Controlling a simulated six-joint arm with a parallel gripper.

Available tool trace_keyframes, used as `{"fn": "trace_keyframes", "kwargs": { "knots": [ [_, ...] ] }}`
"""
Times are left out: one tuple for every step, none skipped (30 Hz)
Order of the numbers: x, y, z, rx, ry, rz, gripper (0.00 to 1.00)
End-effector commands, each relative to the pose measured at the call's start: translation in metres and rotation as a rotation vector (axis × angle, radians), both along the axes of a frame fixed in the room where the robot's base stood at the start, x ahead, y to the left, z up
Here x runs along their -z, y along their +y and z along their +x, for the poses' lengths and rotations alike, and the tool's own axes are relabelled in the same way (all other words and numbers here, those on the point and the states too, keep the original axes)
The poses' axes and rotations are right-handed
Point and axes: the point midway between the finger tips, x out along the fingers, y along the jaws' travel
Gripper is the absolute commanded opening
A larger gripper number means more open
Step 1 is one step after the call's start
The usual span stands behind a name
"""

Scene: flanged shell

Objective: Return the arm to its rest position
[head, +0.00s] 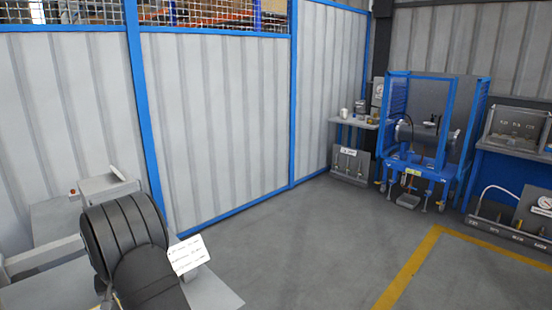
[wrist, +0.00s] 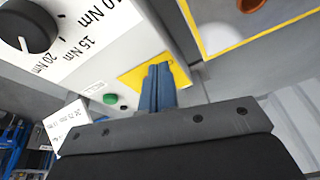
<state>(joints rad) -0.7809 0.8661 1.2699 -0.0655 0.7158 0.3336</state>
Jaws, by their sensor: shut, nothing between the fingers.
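My gripper (wrist: 158,72) shows in the wrist view. Its two blue fingers are together, with nothing held between them. They point toward a yellow patch (wrist: 137,78) on a pale control panel (wrist: 122,50). I cannot tell whether they touch it. The panel has a black knob (wrist: 28,26), torque marks of 10, 15 and 20 Nm, and a green button (wrist: 110,99). I cannot make out my gripper in the head view.
A blue-framed stand (head: 440,145) with a grey cylindrical shell (head: 418,133) stands at the back right. Benches flank it. A dark ribbed object (head: 125,235) and a white label card (head: 187,255) are at the lower left. The middle floor (head: 310,240) is clear.

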Motion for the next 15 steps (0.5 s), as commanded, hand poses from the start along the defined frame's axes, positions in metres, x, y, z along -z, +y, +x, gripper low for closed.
{"fn": "trace_keyframes", "kwargs": {
  "knots": [
    [-0.001,-0.004,-0.001,-0.027,-0.007,0.003,0.0],
    [-0.001,-0.005,-0.001,-0.044,-0.011,0.005,0.0],
    [-0.002,-0.007,-0.002,-0.068,-0.017,0.007,0.0],
    [-0.002,-0.009,-0.002,-0.086,-0.022,0.009,0.0],
    [-0.002,-0.01,-0.003,-0.105,-0.028,0.01,0.0],
    [-0.003,-0.012,-0.003,-0.128,-0.037,0.013,0.0],
    [-0.003,-0.014,-0.003,-0.146,-0.042,0.014,0.0],
    [-0.004,-0.016,-0.004,-0.163,-0.048,0.015,0.0],
    [-0.004,-0.018,-0.004,-0.187,-0.057,0.016,0.0],
    [-0.004,-0.02,-0.004,-0.203,-0.062,0.017,0.0],
    [-0.005,-0.021,-0.005,-0.22,-0.069,0.018,0.0],
    [-0.006,-0.023,-0.005,-0.243,-0.079,0.021,0.0],
    [-0.006,-0.025,-0.006,-0.26,-0.085,0.02,0.0],
    [-0.006,-0.027,-0.006,-0.278,-0.093,0.021,0.0],
    [-0.01,-0.029,-0.007,-0.293,-0.102,0.023,0.0]
  ]
}}
